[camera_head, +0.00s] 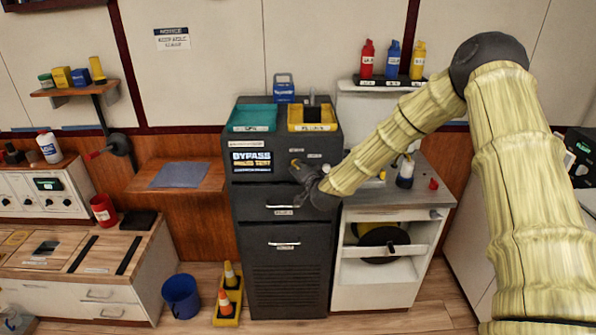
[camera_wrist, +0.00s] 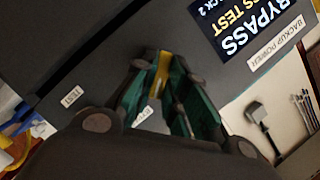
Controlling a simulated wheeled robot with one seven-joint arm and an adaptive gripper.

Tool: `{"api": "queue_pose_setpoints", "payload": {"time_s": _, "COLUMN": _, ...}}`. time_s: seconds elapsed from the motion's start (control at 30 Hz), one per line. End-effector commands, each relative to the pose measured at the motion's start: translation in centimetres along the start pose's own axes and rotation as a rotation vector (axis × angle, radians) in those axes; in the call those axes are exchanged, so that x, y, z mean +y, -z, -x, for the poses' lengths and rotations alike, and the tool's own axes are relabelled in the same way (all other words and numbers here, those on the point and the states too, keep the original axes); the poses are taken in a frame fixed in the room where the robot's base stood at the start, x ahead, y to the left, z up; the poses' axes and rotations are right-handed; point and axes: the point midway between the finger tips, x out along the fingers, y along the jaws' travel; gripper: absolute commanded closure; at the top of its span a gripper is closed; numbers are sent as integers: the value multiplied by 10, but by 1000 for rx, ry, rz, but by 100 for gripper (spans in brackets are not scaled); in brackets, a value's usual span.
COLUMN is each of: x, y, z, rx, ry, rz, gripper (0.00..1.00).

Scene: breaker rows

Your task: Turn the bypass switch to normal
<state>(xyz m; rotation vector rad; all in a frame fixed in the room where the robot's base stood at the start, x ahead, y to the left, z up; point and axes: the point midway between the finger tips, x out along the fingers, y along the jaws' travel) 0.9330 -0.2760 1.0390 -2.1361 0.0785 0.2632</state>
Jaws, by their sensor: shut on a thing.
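The dark grey cabinet (camera_head: 283,222) stands in the middle of the head view, with a black "BYPASS" sign (camera_head: 252,160) on its upper front. My gripper (camera_head: 308,178) is at the cabinet front, right of that sign. In the wrist view, my gripper (camera_wrist: 163,88) has its green-lined fingers on either side of a yellow switch handle (camera_wrist: 161,72) and is shut on it. The fingers hide most of the switch. A "TEST" label (camera_wrist: 73,98) lies left of the fingers. Another label (camera_wrist: 146,113) between the fingers is partly covered, and I cannot read it fully.
Teal (camera_head: 252,118) and yellow (camera_head: 312,118) bins sit on the cabinet top. A white counter unit (camera_head: 385,270) with an open front stands right of it. Traffic cones (camera_head: 224,302) and a blue bucket (camera_head: 181,297) stand on the floor at left.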

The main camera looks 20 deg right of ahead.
Motion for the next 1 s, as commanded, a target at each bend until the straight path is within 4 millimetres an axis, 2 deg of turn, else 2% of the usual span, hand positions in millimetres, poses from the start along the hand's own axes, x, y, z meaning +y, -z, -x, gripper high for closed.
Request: {"api": "queue_pose_setpoints", "payload": {"time_s": 1.0, "x": -5, "y": -3, "z": -1, "rx": -1, "ry": -286, "rz": 697, "gripper": 100}}
